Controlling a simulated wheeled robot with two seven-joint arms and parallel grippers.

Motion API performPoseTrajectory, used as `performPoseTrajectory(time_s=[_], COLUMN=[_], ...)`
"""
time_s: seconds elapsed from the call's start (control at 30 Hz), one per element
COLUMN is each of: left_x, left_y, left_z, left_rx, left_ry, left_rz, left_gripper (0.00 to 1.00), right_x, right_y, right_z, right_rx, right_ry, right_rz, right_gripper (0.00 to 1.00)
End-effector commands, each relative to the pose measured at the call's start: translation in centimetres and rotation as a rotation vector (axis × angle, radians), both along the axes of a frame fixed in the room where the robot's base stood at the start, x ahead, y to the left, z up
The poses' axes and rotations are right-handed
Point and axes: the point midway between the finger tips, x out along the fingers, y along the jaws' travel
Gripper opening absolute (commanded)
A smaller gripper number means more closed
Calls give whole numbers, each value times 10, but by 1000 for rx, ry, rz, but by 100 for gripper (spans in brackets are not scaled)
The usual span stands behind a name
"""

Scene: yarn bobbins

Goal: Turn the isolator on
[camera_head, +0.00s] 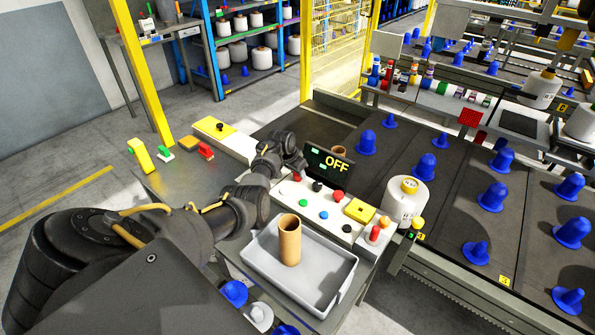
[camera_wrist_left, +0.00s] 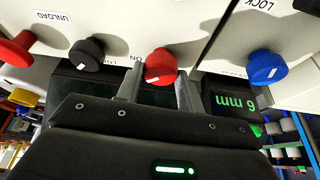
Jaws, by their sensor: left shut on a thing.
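The isolator is a red rotary knob (camera_wrist_left: 161,67) with a white mark, on the white control panel. In the left wrist view, which is upside down, it sits between the two fingers of my left gripper (camera_wrist_left: 160,88), which is shut on it. A label beside the knob is partly covered. My right gripper is not in view.
Close to my fingers are a black knob (camera_wrist_left: 87,53), a blue knob (camera_wrist_left: 267,66) and another red knob (camera_wrist_left: 14,47). A grey tray (camera_head: 337,283) with a brown tube (camera_head: 289,240) stands in front of the panel. A white yarn bobbin (camera_head: 406,201) stands to the right.

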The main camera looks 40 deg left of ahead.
Motion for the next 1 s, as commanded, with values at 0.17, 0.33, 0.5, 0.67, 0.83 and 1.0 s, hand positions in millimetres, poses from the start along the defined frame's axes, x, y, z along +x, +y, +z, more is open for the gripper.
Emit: performPoseTrajectory(time_s=[0.17, 0.33, 0.5, 0.67, 0.83, 1.0], left_x=[1, 1, 2, 2, 2, 2], left_y=[3, 4, 4, 5, 4, 5], left_z=[-1, -4, -5, -5, -3, -1], left_rx=[0, 0, 0, 2, 1, 1], left_ry=[-2, -2, -2, -3, -2, -2], left_rz=[-165, -322, -463, -572, -655, -703], left_gripper=[14, 14, 14, 14, 14, 14], right_x=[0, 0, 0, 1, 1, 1], right_y=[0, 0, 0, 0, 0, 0], right_z=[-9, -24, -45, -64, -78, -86], right_rx=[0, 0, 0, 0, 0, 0], right_ry=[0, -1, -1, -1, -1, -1], right_rz=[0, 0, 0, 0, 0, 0], right_gripper=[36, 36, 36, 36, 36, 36])
